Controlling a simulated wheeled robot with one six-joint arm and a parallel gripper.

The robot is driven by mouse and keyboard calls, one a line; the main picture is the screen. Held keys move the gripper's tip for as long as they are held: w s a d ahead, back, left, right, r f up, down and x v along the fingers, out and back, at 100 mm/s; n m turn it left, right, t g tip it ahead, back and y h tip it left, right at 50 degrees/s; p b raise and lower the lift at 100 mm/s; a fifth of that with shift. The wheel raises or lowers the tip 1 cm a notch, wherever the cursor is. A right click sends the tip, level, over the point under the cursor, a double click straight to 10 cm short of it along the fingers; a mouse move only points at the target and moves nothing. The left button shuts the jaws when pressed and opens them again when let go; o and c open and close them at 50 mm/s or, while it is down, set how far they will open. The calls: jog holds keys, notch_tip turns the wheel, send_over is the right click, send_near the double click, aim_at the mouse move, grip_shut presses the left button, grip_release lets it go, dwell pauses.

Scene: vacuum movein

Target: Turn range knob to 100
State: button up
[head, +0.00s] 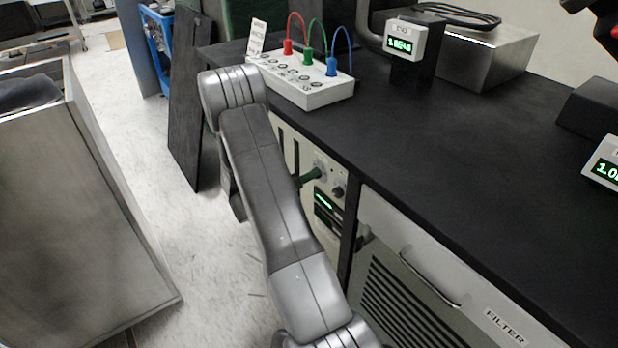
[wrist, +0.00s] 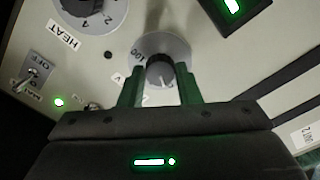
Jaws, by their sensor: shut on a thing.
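The range knob (wrist: 160,70) is a small dark knob on a round grey dial (wrist: 172,45) in the wrist view. A "100" mark shows at the dial's upper left, and part of a "1" or "2" shows lower down. A white line on the knob points downward in the picture, away from the "100". My gripper (wrist: 159,78) has its two green fingers shut on the knob, one on each side. They hide part of the dial's lower edge. In the head view my gripper (head: 310,177) reaches the cream panel (head: 330,172) under the bench, and the knob is hard to make out.
The wrist view shows a HEAT dial (wrist: 92,12), an OFF toggle switch (wrist: 35,75) and a lit green lamp (wrist: 59,102) near the knob. A lit display (head: 325,202) sits below my gripper. The black bench top (head: 440,150) overhangs the panel; a FILTER drawer (head: 430,260) is to the right.

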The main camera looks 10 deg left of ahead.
jog(key=m+b, duration=1.1)
jog(key=m, duration=1.4)
jog(key=shift+m, duration=0.4)
dwell(0.4)
jog(key=o, duration=1)
jog(key=shift+c, duration=0.2)
jog(key=shift+s, duration=0.1)
jog(key=p+v, duration=0.4)
jog(key=v, duration=0.9)
jog(key=shift+s+a, duration=0.25)
jog(key=shift+a, duration=0.05)
